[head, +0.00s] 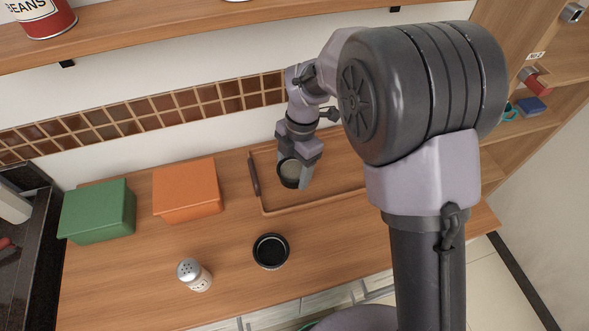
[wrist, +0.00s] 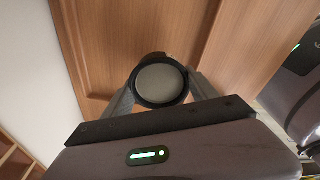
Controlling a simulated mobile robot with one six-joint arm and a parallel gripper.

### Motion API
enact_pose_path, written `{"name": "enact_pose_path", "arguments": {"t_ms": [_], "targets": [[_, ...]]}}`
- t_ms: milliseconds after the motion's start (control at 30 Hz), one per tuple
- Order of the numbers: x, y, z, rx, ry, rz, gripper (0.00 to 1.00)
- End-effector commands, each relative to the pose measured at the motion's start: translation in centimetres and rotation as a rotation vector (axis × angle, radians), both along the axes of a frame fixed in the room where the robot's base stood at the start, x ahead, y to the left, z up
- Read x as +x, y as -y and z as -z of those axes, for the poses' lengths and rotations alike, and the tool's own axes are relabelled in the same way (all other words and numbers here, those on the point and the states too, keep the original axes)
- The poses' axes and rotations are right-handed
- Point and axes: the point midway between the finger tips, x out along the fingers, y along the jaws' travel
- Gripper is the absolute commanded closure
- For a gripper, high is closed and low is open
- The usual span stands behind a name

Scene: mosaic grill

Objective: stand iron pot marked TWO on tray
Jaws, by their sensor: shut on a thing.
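My gripper (head: 292,177) is shut on a small round dark pot (head: 290,173) with a pale grey top. The pot also shows between the two fingers in the wrist view (wrist: 160,82). It is over the left part of the wooden tray (head: 310,203), near the tray's dark handle (head: 254,173). I cannot tell whether its base touches the tray. A second black round pot (head: 271,251), open and dark inside, stands on the counter in front of the tray. No number mark is readable on either pot.
An orange box (head: 188,190) and a green box (head: 97,211) stand left of the tray. A shaker (head: 194,274) stands on the counter (head: 140,270) left of the black pot. A shelf (head: 190,30) runs above. My arm hides the tray's right part.

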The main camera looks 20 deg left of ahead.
Motion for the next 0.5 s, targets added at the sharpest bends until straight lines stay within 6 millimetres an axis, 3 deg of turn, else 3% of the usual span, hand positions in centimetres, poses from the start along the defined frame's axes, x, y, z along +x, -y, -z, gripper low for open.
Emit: {"name": "enact_pose_path", "arguments": {"t_ms": [267, 500], "targets": [[0.6, -0.3, 3.8, -0.001, -0.001, 0.0, 0.85], [0.6, -0.3, 3.5, 0.001, 0.001, 0.0, 0.85]]}}
